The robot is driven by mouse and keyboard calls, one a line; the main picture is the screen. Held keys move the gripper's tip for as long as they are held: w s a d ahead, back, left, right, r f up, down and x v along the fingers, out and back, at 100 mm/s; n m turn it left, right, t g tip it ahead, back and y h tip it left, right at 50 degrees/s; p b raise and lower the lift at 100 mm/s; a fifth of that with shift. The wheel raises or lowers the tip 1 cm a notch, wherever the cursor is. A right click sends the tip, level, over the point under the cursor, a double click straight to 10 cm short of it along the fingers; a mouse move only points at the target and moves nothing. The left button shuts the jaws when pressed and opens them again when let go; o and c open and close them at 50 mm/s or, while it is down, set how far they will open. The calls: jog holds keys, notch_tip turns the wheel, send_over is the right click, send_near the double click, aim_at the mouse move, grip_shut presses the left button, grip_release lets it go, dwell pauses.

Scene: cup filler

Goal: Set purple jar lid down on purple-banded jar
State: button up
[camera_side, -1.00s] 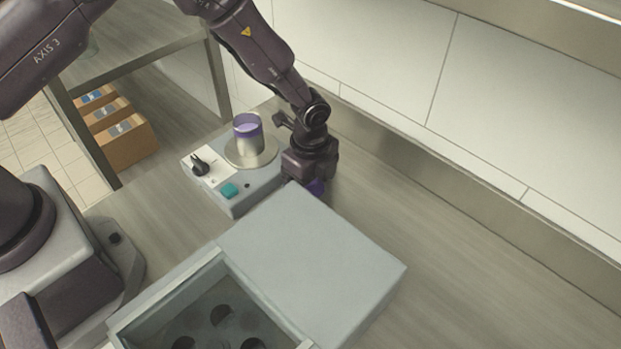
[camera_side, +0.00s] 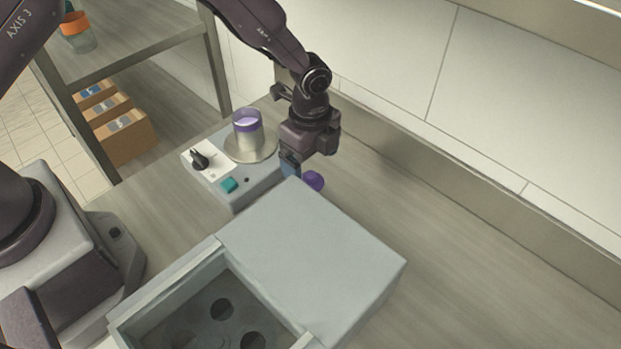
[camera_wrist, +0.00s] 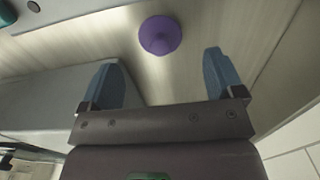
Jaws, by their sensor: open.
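The purple jar lid (camera_side: 314,181) lies on the bench beside the grey box, and it also shows in the wrist view (camera_wrist: 160,35) as a round purple disc. The purple-banded jar (camera_side: 247,131) stands upright on the round metal plate of the small machine; its top shows purple. My gripper (camera_side: 300,166) is above and close to the lid, apart from it. In the wrist view my gripper's two blue fingers (camera_wrist: 160,75) are spread wide, with nothing between them. The lid lies ahead of the fingertips there.
The machine (camera_side: 247,192) has a dark knob and a teal button. A large grey box (camera_side: 310,255) with a holed well stands in front of the lid. The steel wall runs behind. The bench right of the lid is clear.

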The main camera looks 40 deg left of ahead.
aim_at(311, 174)
jog(key=shift+f, duration=2.5)
jog(key=shift+c, duration=0.2)
jog(key=c, duration=1)
jog(key=shift+c, duration=0.2)
jog(key=shift+r, duration=0.1)
